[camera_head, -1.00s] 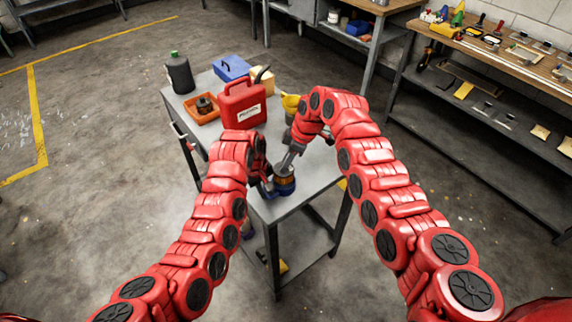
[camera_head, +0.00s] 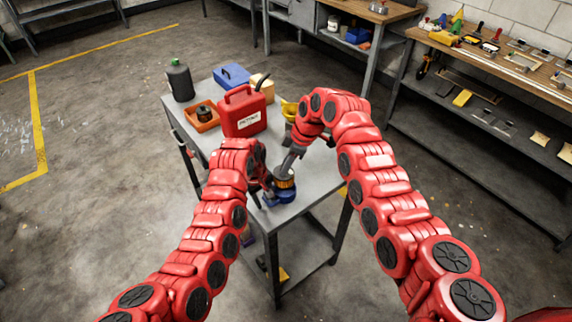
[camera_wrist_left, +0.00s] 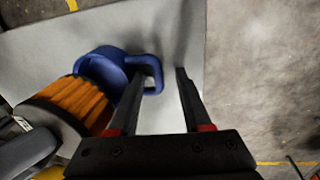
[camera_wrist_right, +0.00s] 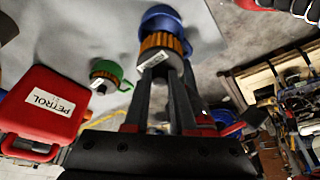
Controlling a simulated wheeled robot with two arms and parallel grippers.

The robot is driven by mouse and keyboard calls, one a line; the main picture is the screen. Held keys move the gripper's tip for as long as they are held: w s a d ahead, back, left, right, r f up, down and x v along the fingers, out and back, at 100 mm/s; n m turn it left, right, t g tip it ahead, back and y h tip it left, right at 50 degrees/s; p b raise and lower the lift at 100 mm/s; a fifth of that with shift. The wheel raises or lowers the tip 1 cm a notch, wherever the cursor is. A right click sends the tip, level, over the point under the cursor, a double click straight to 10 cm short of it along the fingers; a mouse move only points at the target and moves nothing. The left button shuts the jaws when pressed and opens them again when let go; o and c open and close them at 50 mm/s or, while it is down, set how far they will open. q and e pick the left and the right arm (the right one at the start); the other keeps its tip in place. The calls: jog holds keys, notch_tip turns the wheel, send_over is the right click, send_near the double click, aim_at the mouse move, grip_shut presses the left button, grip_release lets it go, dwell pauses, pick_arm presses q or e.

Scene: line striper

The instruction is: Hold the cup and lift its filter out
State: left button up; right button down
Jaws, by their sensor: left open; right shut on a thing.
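The blue cup (camera_head: 280,196) stands near the table's front corner; it also shows in the left wrist view (camera_wrist_left: 98,66) with its loop handle (camera_wrist_left: 152,74) and in the right wrist view (camera_wrist_right: 160,17). The filter (camera_wrist_left: 76,100) has orange pleats and a grey top, and shows at the cup's mouth in the head view (camera_head: 286,183). My right gripper (camera_head: 291,163) is shut on the filter's grey top from above. My left gripper (camera_wrist_left: 160,76) is open at the cup's handle, one finger overlapping the handle in view; contact is unclear.
The red petrol can (camera_head: 243,112), orange tray (camera_head: 201,117), dark bottle (camera_head: 180,80) and blue box (camera_head: 232,75) stand farther back on the table. My right arm hides part of the table.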

pick_arm(q)
notch_tip(320, 180, up, 12)
jog(key=s+a, duration=0.1)
jog(key=shift+a, duration=0.25)
jog(key=shift+f, duration=0.15)
